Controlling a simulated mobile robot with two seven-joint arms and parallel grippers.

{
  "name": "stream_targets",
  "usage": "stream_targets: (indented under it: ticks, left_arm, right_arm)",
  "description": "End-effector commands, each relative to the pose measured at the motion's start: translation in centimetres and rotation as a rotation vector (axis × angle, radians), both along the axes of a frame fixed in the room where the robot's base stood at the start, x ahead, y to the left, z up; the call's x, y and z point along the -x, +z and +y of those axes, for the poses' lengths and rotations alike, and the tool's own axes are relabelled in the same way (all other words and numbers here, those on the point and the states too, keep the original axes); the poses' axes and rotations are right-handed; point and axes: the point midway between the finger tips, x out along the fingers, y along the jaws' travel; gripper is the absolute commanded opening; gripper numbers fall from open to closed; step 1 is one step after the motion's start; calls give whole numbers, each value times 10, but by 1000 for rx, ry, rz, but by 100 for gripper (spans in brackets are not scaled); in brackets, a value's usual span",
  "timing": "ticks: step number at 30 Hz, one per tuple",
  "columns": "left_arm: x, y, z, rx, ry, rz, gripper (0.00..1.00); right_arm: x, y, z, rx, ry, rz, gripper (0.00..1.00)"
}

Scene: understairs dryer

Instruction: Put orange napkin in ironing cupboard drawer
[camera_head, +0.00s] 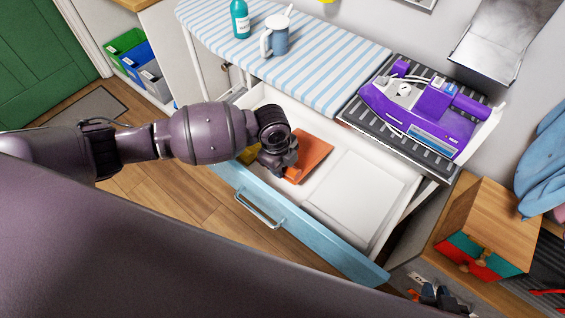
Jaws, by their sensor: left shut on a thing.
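The ironing cupboard drawer (365,262), with a light blue front and a white inside, is pulled out below the ironing board. The orange napkin (314,153) is a flat folded piece inside the drawer's outline, left of its middle. My left gripper (291,172) is shut on the napkin's near left edge. The arm's wrist hides part of the napkin, and I cannot tell whether it touches the drawer floor. My right gripper does not show.
A yellow item (250,154) lies in the drawer's left part, and a white flat panel (352,191) in its right part. The striped ironing board (320,62) bears a mug (277,42) and a teal bottle (240,20). A purple iron station (420,112) stands right; a wooden box (487,225) is beside the drawer.

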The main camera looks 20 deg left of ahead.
Motion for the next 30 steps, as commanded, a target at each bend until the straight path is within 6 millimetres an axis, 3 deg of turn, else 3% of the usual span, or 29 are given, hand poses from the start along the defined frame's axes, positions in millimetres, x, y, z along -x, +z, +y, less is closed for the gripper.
stream_targets:
  ticks: [17, 18, 22, 30]
  left_arm:
    - [0, -8, 0, -1, -1, 0, 16]
    - [0, -7, 0, -1, -1, -1, 46]
    - [0, -7, 0, -1, -1, -1, 66]
    - [0, -6, 0, 0, -1, -2, 66]
  right_arm:
    - [-4, 2, -1, 8, 10, -8, 22]
    - [-4, 3, -1, 7, 10, -9, 22]
    - [-3, 2, 0, 4, 6, -7, 22]
    - [0, 1, 1, -4, -4, -1, 22]
